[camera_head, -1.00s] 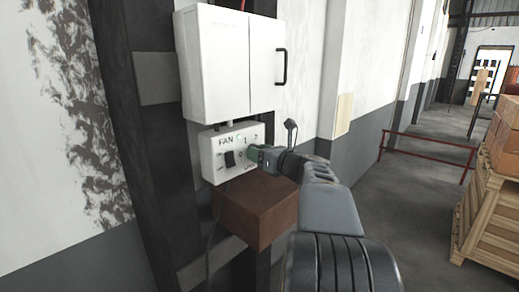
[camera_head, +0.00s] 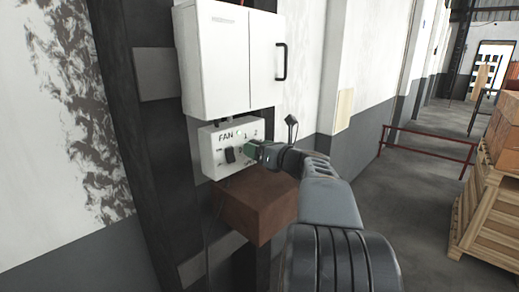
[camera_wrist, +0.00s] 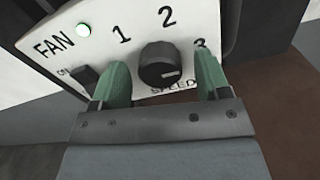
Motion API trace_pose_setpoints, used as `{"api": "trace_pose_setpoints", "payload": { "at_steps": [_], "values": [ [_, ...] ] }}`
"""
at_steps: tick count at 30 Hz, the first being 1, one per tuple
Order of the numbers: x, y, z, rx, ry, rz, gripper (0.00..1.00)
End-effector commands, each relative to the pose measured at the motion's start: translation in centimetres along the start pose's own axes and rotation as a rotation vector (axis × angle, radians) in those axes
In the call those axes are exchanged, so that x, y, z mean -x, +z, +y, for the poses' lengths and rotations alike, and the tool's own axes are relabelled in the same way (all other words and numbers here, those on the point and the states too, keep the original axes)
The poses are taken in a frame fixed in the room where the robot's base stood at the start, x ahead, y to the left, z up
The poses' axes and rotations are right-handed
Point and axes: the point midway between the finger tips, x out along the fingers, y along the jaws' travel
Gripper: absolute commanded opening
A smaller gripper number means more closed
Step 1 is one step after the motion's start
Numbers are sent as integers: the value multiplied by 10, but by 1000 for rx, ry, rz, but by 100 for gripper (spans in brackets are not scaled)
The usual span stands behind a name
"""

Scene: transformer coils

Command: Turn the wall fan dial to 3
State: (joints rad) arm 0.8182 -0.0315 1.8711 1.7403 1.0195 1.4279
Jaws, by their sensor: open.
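The white fan panel (camera_head: 208,153) is on the dark column below a white cabinet. It is marked FAN, with 1, 2 and 3 around a black round dial (camera_wrist: 160,64) above the word SPEED. A pale mark sits at the dial's lower right, near the 3 side. My gripper (camera_wrist: 162,74) is open, with one green finger on each side of the dial; I cannot tell whether they touch it. In the head view my gripper (camera_head: 257,150) hides the dial.
The white cabinet (camera_head: 226,62) with a black handle (camera_head: 281,61) hangs just above. A brown box (camera_head: 257,204) juts out below the panel. A red rail (camera_head: 430,146) and wooden crates (camera_head: 482,225) stand at the right, with open floor between.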

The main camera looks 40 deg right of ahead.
Motion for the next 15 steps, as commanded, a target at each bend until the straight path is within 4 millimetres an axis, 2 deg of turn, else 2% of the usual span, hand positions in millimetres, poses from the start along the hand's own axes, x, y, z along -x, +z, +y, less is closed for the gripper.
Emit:
{"api": "trace_pose_setpoints", "payload": {
  "at_steps": [8,11,15],
  "values": [
    [9,0,-1,3,-2,-1,70],
    [23,-1,-1,3,-4,-3,70],
    [52,-2,-1,4,-6,-3,70]
  ]
}}
